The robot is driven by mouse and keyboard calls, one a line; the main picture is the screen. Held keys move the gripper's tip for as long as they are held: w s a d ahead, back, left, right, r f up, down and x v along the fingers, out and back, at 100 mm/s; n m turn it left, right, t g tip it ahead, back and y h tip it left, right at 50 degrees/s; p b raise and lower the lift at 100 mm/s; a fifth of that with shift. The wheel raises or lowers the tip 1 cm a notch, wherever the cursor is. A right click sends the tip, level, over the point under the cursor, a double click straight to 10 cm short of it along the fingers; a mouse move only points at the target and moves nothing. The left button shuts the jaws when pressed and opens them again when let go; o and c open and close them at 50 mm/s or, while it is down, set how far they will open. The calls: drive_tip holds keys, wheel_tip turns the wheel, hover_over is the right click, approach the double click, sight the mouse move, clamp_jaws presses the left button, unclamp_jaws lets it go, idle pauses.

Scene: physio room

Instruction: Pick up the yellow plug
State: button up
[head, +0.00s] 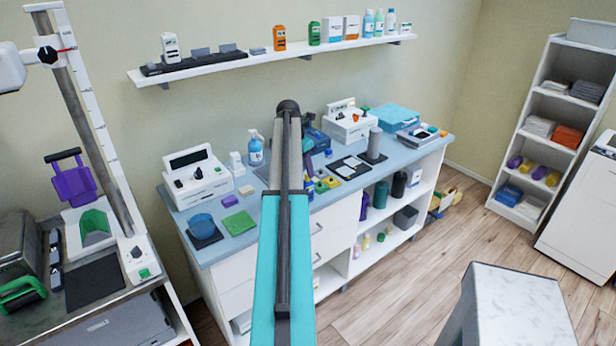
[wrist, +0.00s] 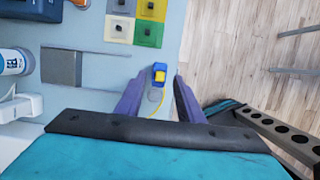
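The yellow plug (wrist: 160,77) shows in the wrist view, small, on a blue base near the counter's edge. My gripper (wrist: 161,85) has two purple fingers spread apart, one to the left and one to the right of the plug's line. No contact with the plug is visible, and the height gap is hard to judge. In the head view my arm covers that part of the counter, and I cannot make out the plug there.
Coloured tiles with knobs (wrist: 150,33) lie beyond the plug on the blue counter (wrist: 90,15). A grey pad (wrist: 61,67) and a white bottle (wrist: 15,62) are to the left. Wood floor lies past the edge. A white stool (head: 512,300) stands at the front right.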

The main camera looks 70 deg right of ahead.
drive_tip(key=shift+x, duration=0.9)
drive_tip(key=shift+c, duration=0.4)
clamp_jaws()
